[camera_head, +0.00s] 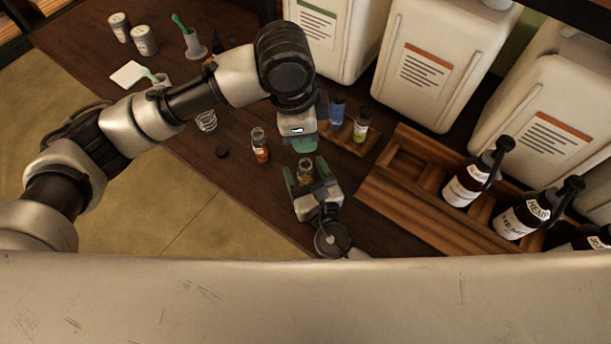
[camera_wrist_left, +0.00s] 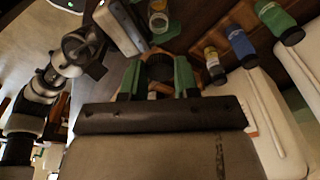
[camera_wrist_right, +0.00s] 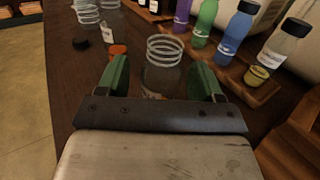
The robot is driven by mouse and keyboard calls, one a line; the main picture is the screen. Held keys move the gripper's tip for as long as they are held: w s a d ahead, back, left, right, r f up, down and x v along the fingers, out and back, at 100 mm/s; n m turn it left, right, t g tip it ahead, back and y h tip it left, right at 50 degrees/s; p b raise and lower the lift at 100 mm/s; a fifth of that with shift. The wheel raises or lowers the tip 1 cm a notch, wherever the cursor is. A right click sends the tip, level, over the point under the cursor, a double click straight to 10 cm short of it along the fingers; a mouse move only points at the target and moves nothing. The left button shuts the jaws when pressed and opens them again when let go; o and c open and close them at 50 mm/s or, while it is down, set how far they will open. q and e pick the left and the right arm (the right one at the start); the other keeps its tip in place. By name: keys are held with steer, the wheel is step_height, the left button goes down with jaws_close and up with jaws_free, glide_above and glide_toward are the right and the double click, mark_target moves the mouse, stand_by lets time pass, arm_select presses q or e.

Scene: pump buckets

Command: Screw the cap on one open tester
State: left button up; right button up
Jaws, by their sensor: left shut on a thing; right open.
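My left gripper (camera_head: 303,146) is shut on a black cap (camera_wrist_left: 159,67), seen between its green fingers in the left wrist view. It hangs over the table, above and beyond my right gripper (camera_head: 306,178). My right gripper is open, its green fingers on either side of an open glass tester (camera_head: 305,170). In the right wrist view this tester (camera_wrist_right: 163,70) stands upright with a bare ringed neck. An open tester with orange content (camera_head: 261,147) stands left of it. Another black cap (camera_head: 222,152) lies on the table, near a clear open glass (camera_head: 206,122).
Capped coloured bottles (camera_head: 338,110) stand on a small wooden tray (camera_head: 372,149) just right of the left gripper. A long wooden rack (camera_head: 400,207) with dark pump bottles (camera_head: 466,185) is at right. Large white canisters (camera_head: 420,60) line the back. The table's near left is clear.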

mark_target(306, 163)
steer(key=shift+x, duration=0.9)
jaws_close()
arm_select(q)
steer(key=shift+f, duration=2.5)
steer(key=shift+f, duration=0.9)
steer(key=shift+f, duration=0.55)
